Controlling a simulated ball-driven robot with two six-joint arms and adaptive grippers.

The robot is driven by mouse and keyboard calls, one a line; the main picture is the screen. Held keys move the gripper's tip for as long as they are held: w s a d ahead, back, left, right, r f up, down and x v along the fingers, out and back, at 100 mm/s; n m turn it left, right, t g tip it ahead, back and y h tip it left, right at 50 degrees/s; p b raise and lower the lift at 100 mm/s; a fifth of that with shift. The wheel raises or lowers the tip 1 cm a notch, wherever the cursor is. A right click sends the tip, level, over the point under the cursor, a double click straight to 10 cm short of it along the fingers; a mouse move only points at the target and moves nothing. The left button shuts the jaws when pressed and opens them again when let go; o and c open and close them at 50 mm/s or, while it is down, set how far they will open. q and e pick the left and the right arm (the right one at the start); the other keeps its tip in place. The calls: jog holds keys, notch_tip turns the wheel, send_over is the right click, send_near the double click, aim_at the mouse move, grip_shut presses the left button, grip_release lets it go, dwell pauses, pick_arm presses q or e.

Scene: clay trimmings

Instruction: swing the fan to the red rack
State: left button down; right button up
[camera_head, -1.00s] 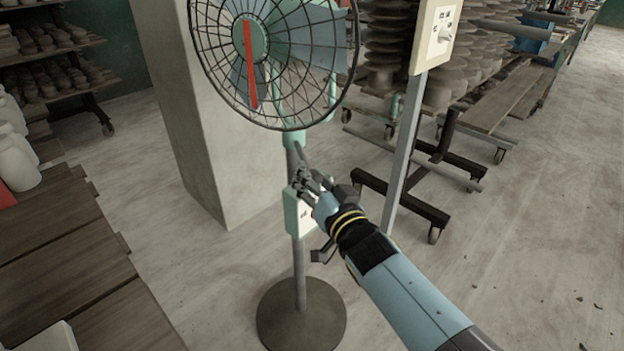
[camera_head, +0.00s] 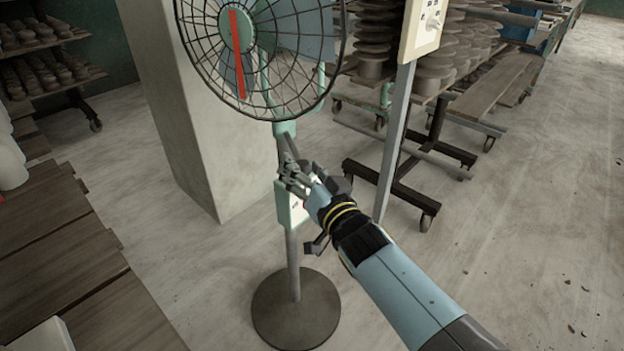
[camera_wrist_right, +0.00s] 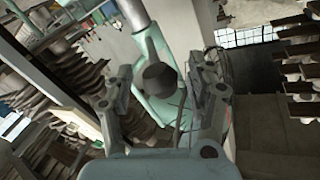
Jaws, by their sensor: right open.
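A pedestal fan has a round wire grille (camera_head: 258,58) with a red strip, a teal neck, a small control box (camera_head: 298,208), a grey pole (camera_head: 293,262) and a dark round base (camera_head: 296,312). My right gripper (camera_head: 293,175) is at the pole below the fan head, just above the control box. In the right wrist view my open right gripper (camera_wrist_right: 168,88) has one finger on each side of the fan's teal neck (camera_wrist_right: 170,112) and dark knob (camera_wrist_right: 158,78). Contact cannot be told. No rack that is clearly red shows. My left gripper is not in view.
A concrete pillar (camera_head: 190,110) stands just behind the fan, left. A post with a switch panel (camera_head: 424,26) stands right. Behind it are a dark wheeled rack (camera_head: 410,187) and stacked discs (camera_head: 440,62). Wooden planks (camera_head: 80,270) lie front left.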

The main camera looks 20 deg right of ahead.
jog(key=s+d, duration=0.2)
jog(key=s, duration=0.9)
jog(key=shift+s, duration=0.2)
